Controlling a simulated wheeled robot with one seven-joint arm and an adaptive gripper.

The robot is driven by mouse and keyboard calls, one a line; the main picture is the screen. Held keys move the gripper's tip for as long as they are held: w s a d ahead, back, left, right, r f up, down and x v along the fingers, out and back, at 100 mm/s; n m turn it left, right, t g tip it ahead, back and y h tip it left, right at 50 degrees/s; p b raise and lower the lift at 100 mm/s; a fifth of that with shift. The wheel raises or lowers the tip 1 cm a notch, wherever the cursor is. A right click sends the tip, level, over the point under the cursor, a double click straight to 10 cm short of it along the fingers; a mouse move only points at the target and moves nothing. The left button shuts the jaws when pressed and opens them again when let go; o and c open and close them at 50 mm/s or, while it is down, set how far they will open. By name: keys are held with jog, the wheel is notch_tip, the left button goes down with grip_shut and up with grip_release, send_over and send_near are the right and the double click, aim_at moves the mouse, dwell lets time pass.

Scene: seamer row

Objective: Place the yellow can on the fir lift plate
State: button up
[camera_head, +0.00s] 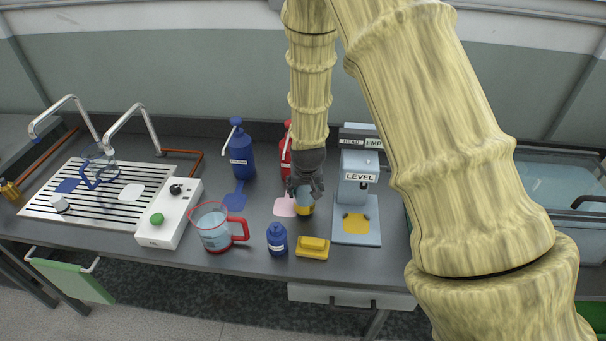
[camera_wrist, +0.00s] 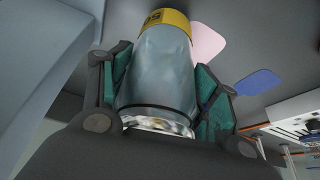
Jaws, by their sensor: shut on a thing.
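My gripper (camera_head: 305,182) is shut on a can (camera_wrist: 158,70), with a finger on each side of it. The can is a grey cylinder with a yellow band, which carries partly readable lettering, at its far end. In the head view only a yellow part of the can (camera_head: 305,209) shows below my gripper. It is just left of the grey-blue seamer (camera_head: 358,165) labelled LEVEL. The seamer's base has a yellow patch (camera_head: 356,222) with nothing on it. I cannot read the word fir anywhere, so I cannot tell which part is the fir lift plate.
A pink patch (camera_head: 284,206) lies left of the can. A yellow block (camera_head: 312,247), blue bottle (camera_head: 277,239) and red-handled jug (camera_head: 215,229) stand along the front. Blue (camera_head: 240,152) and red (camera_head: 286,155) pump bottles stand behind. A white control box (camera_head: 169,213) is farther left.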

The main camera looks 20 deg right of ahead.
jog(key=w+d+f+p, duration=0.1)
jog(key=w+d+p, duration=0.1)
jog(key=w, duration=0.4)
jog(key=shift+p, duration=0.55)
jog(key=shift+d+f, duration=0.1)
jog(key=shift+f, duration=0.1)
jog(key=o, duration=1.5)
jog(key=shift+c, duration=0.2)
